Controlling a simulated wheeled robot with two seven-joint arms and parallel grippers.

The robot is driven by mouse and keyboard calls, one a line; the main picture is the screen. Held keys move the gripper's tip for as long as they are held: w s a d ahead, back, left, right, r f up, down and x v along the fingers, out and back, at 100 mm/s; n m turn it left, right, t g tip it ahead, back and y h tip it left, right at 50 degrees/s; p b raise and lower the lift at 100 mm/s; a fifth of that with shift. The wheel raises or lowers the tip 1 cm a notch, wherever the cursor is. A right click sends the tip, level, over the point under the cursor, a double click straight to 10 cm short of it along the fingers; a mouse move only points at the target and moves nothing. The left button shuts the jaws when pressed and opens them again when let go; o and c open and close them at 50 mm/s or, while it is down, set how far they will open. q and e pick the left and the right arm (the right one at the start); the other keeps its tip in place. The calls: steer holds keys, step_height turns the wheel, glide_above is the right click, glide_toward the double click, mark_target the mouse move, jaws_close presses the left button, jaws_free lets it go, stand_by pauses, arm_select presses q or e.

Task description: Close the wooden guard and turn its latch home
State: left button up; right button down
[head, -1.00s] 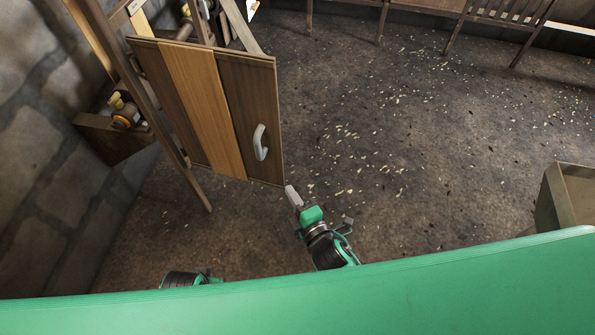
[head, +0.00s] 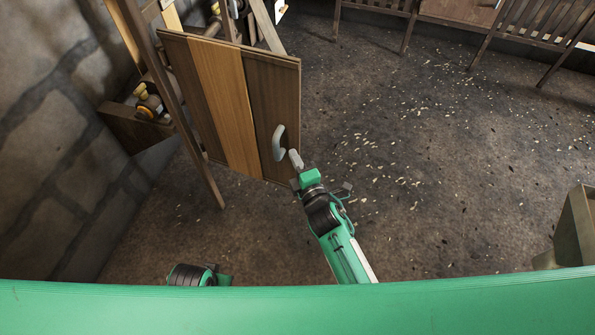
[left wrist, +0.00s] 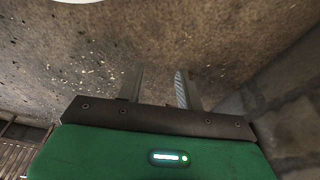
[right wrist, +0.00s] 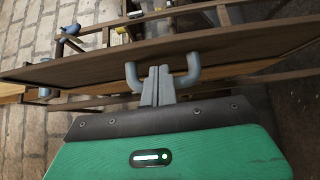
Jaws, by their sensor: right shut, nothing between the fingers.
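The wooden guard (head: 222,98), a panel of dark and lighter planks, stands upright beside a slanted wooden post, with machine parts visible behind it. Its pale grey handle (head: 279,143) is near the right edge, and the handle also shows in the right wrist view (right wrist: 191,68). My right gripper (head: 295,158) is shut and empty, right at the handle. In the right wrist view its fingers (right wrist: 157,72) overlap the handle's bar between its two legs; contact is unclear. My left gripper (left wrist: 160,76) is open and empty over the floor. I cannot make out the latch.
The slanted wooden post (head: 172,103) stands left of the guard. A wooden box-like part (head: 133,128) with a yellow-topped fitting sits by the stone wall (head: 50,150). Wooden benches line the back. A brown bin (head: 577,230) is at right. The speckled floor between is open.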

steer(key=shift+w+d, duration=0.25)
steer(key=shift+w, duration=0.25)
steer(key=shift+w+d, duration=0.2)
steer(key=shift+w, duration=0.3)
steer(key=shift+w+d, duration=0.1)
